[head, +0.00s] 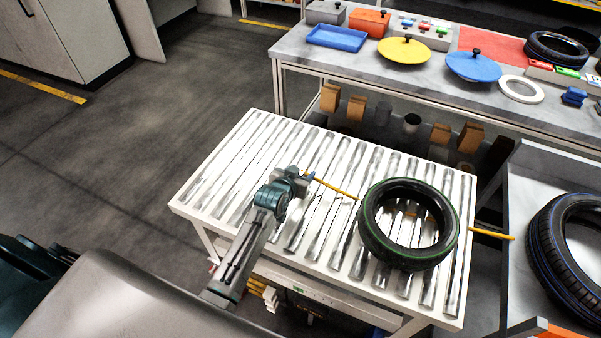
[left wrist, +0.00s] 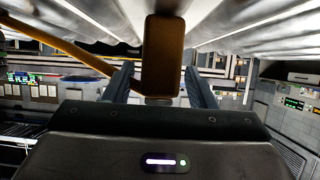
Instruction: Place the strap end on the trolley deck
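A yellow strap (head: 335,188) runs from my left gripper (head: 305,178) to the green-lined tyre (head: 372,240) on the roller table. The tyre hides its middle. In the left wrist view the strap (left wrist: 60,45) comes in from the upper left. A brown block (left wrist: 163,55), seemingly the near strap end, lies between the two fingers of my left gripper (left wrist: 160,80). I cannot tell whether they press on it. My right gripper is not in view.
The roller table (head: 240,165) is clear left of my arm. A grey-decked trolley (head: 517,195), seemingly the task's, stands at the right and holds a blue-lined tyre (head: 565,250). Behind is a workbench (head: 320,60) with lids, a blue tray (head: 337,38) and boxes.

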